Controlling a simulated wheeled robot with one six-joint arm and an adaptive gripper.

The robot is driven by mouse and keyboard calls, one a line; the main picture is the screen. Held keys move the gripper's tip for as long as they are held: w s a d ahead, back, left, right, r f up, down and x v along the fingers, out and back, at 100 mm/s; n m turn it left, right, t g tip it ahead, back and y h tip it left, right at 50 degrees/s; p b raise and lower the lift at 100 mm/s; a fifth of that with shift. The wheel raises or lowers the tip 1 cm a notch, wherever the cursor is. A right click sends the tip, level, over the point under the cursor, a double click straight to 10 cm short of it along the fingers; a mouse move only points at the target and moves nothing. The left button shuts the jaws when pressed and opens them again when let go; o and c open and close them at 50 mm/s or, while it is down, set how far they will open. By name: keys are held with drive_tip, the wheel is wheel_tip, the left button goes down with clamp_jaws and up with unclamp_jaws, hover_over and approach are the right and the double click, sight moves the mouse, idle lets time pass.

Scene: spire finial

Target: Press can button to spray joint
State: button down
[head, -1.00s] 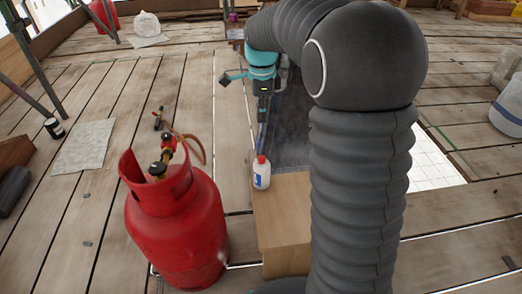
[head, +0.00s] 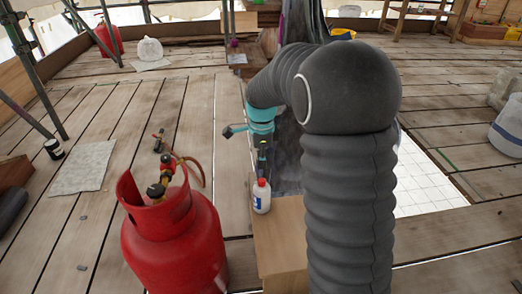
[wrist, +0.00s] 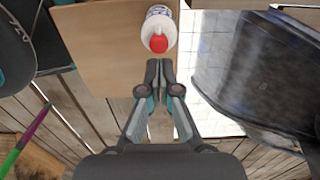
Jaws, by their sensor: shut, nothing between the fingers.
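The can is a small white bottle (head: 261,200) with a blue label and a red top. It stands upright on a wooden block, and it also shows in the wrist view (wrist: 160,20), where its red top (wrist: 158,43) faces the camera. My gripper (wrist: 159,64) is shut and empty, its fingertips just short of the red top in the picture; I cannot tell whether they touch it. In the head view my gripper (head: 262,166) is just above and behind the can. I cannot tell which place is the joint; my arm hides much of the middle.
The wooden block (head: 280,245) is narrow. A red gas cylinder (head: 172,248) with a valve and hose stands left of it. A dark grey panel or structure (wrist: 245,65) is beside my gripper, over a white grid floor (head: 420,190).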

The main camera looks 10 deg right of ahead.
sight(262, 180)
drive_tip(key=shift+f, duration=2.5)
drive_tip(key=shift+s+f+b, duration=0.1)
drive_tip(key=shift+f+b, duration=0.5)
drive_tip(key=shift+f, duration=0.5)
wheel_tip(262, 180, up, 14)
drive_tip(key=p, duration=0.4)
drive_tip(key=shift+r, duration=0.25)
